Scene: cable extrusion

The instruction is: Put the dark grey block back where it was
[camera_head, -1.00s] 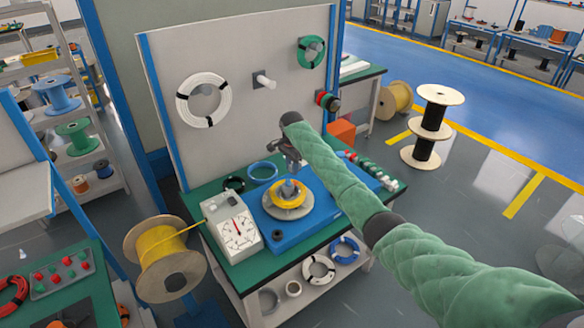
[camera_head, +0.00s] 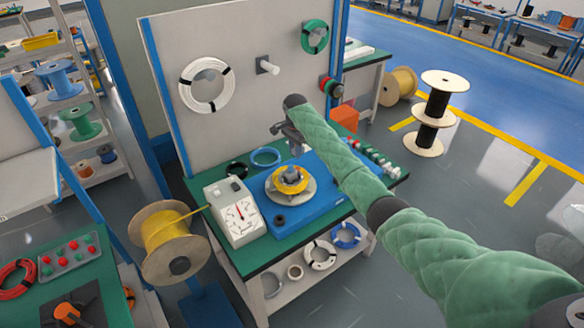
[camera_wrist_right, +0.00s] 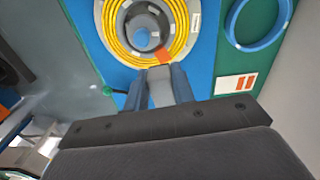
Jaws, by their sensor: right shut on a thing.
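My right gripper (camera_head: 297,149) is above the blue winding unit on the green bench, close to the yellow coil (camera_head: 289,180). In the right wrist view its two blue-grey fingers (camera_wrist_right: 159,92) are shut on a grey block (camera_wrist_right: 160,88). This block looks mid-grey there; in the head view it cannot be made out clearly. The yellow coil (camera_wrist_right: 151,62) lies beyond the fingertips around a grey-blue hub (camera_wrist_right: 142,38), with an orange patch on its near edge. Whether the block touches the coil cannot be told. My left gripper is not in view.
A white meter box (camera_head: 236,217) stands left of the blue unit (camera_head: 318,207). A blue ring (camera_head: 266,157) lies behind the coil. The upright panel (camera_head: 230,50) with a peg (camera_head: 267,65) closes the back. A yellow cable spool (camera_head: 165,235) stands at the left.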

